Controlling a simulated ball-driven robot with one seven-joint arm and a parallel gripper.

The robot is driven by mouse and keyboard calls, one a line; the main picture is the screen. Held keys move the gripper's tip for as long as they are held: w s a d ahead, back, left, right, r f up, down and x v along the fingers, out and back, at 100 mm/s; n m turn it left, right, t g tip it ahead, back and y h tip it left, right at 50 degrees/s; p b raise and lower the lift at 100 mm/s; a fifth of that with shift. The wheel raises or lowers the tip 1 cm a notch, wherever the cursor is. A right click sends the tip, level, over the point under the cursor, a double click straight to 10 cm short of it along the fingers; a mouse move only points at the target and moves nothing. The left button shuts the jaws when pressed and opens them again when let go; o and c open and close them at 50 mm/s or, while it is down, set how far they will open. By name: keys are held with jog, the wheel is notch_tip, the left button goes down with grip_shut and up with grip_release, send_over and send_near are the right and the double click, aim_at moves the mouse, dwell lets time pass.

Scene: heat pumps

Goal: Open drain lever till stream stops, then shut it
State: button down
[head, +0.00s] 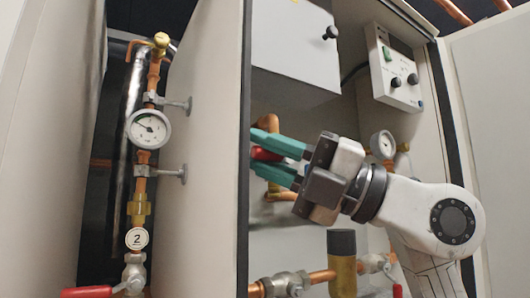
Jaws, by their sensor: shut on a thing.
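My gripper (261,151) is inside the open middle cabinet, its two teal fingers reaching left, close to the cabinet's left wall edge. It is shut on a red lever (260,155), of which only a small part shows between the fingers. The fingers hide most of the lever and its valve body, so I cannot tell its turn angle. Copper pipe (271,124) shows above and below the fingers. No stream of water is visible in this view.
Left of the wall, a copper pipe carries a gauge (149,129), a tag marked 2 (137,239) and another red lever (87,293). Below my gripper are a valve (287,284) and a dark-capped brass cylinder (342,265). A control box (394,70) hangs upper right.

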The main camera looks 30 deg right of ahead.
jog(key=shift+f+g, duration=0.1)
jog(key=shift+g, duration=0.3)
jog(key=n+g, duration=0.1)
jog(key=f+n+h+p, duration=0.1)
jog(key=n+g+h, duration=0.1)
jog(key=shift+d+f+g+p, duration=0.25)
jog(key=shift+g+p, duration=0.05)
jog(key=shift+p, duration=0.1)
jog(key=shift+d+f+n+g+h+p, duration=0.55)
jog(key=shift+n+h, duration=0.45)
jog(key=shift+h, duration=0.55)
jog(key=shift+d+f+n+g+h+p, duration=0.6)
jog(key=shift+n+h, duration=0.4)
jog(key=shift+h, duration=0.5)
jog(key=shift+d+f+n+g+h+p, duration=0.4)
jog(key=shift+d+n+g+h, duration=0.45)
jog(key=shift+h, duration=0.7)
jog(key=shift+a+f, duration=0.1)
jog(key=c, duration=1.1)
grip_release()
